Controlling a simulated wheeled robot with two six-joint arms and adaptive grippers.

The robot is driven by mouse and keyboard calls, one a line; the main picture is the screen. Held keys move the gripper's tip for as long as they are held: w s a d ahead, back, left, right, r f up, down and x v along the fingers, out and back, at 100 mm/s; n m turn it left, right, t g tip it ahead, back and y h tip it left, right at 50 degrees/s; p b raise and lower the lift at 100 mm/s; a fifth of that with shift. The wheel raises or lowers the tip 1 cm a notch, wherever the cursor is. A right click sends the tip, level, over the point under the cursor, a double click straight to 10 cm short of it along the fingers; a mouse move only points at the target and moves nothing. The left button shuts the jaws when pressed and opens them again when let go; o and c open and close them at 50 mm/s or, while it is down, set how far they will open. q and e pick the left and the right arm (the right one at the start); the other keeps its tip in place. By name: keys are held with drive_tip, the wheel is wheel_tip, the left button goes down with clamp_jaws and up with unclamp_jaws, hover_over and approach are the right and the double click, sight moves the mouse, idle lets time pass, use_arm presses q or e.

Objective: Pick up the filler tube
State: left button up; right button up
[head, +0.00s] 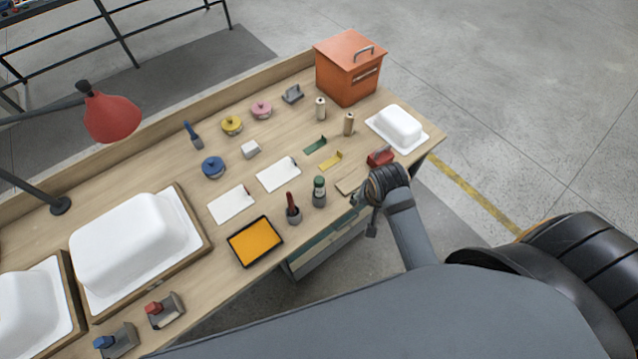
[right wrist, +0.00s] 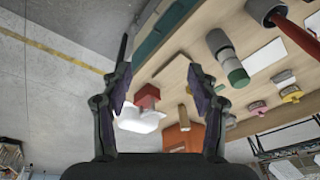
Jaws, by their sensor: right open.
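A small upright tube (head: 319,190) with a green top, a white band and a dark lower part stands near the bench's front edge. It looks like the filler tube, though I cannot read its label. In the right wrist view the tube (right wrist: 228,60) shows tilted, right of the jaws and apart from them. My right gripper (head: 363,212) is at the bench's front edge, to the right of the tube in the head view. Its jaws (right wrist: 160,88) are open with nothing between the fingertips. My left gripper is in neither view.
A dark red-handled tool in a grey holder (head: 293,212) stands close left of the tube. An orange tray (head: 256,240) lies further left. A red block (head: 379,157) is beside my right wrist. White cards (head: 278,174) lie behind the tube. An orange box (head: 348,75) stands at the back.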

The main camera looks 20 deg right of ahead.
drive_tip(key=w+a+f+m+g, duration=0.1)
drive_tip(key=w+a+m, duration=0.2)
drive_tip(key=w+m, duration=0.55)
drive_tip(key=m+g+y, duration=0.1)
drive_tip(key=m+g, duration=0.1)
drive_tip(key=m, duration=0.9)
hover_over(322, 180)
drive_tip(key=shift+d+r, duration=0.15)
drive_tip(key=shift+r, duration=0.05)
drive_tip(key=shift+w+a+r+m, duration=0.1)
drive_tip(key=shift+w+a+m, duration=0.05)
drive_tip(key=shift+a+m, duration=0.15)
wheel_tip(322, 180, down, 4)
drive_tip(key=shift+d+f, duration=0.15)
drive_tip(key=shift+f, duration=0.1)
drive_tip(key=shift+w+a+f+b, duration=0.1)
drive_tip(key=shift+a+f+b, duration=0.15)
drive_tip(key=shift+f, duration=1.25)
drive_tip(key=shift+w+a+f+b, duration=0.1)
drive_tip(key=shift+f+b, duration=0.1)
drive_tip(key=shift+f, duration=1.3)
drive_tip(key=shift+s+r, duration=0.1)
drive_tip(key=c, duration=1.3)
